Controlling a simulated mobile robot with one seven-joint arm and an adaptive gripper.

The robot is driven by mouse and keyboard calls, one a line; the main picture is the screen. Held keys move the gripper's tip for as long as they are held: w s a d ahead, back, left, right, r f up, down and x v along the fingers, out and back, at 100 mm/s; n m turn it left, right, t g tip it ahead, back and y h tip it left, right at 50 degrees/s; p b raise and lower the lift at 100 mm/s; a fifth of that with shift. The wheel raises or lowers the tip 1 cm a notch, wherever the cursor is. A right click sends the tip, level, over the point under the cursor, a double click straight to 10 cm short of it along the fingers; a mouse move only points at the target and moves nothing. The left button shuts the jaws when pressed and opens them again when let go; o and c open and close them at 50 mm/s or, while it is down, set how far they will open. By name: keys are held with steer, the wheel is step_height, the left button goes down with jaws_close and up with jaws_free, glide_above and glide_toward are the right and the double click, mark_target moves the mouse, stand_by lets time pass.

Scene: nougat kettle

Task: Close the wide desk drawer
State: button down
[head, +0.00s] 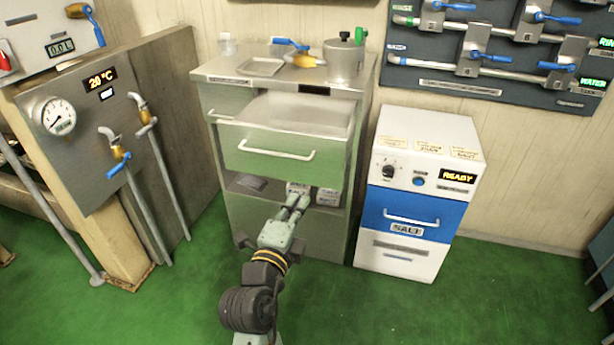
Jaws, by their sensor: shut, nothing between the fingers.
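The wide desk drawer (262,159) is in the upper part of the steel cabinet (222,80) in the middle of the head view. It is pulled out, its pale inside shows from above, and it has a white bar handle (277,153) on its green-grey front. My gripper (297,203) is below and in front of the drawer, pointing toward the open shelf beneath it. Its fingers are together and empty. It appears apart from the drawer front, though the exact depth gap is hard to tell.
White boxes (328,196) and a dark flat item (252,184) lie on the shelf under the drawer. A metal pot (343,60) and tray (261,67) stand on top. A blue-and-white salt unit (410,214) stands at right. Pipes stand at left. Green floor in front is clear.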

mark_target(316, 163)
steer(key=p+x, duration=0.3)
steer(key=x, duration=0.8)
steer(key=shift+w+r, duration=0.15)
steer(key=shift+w, duration=0.1)
steer(key=shift+w+d+p, duration=0.2)
steer(key=shift+w+p, duration=0.15)
steer(key=shift+w, duration=0.3)
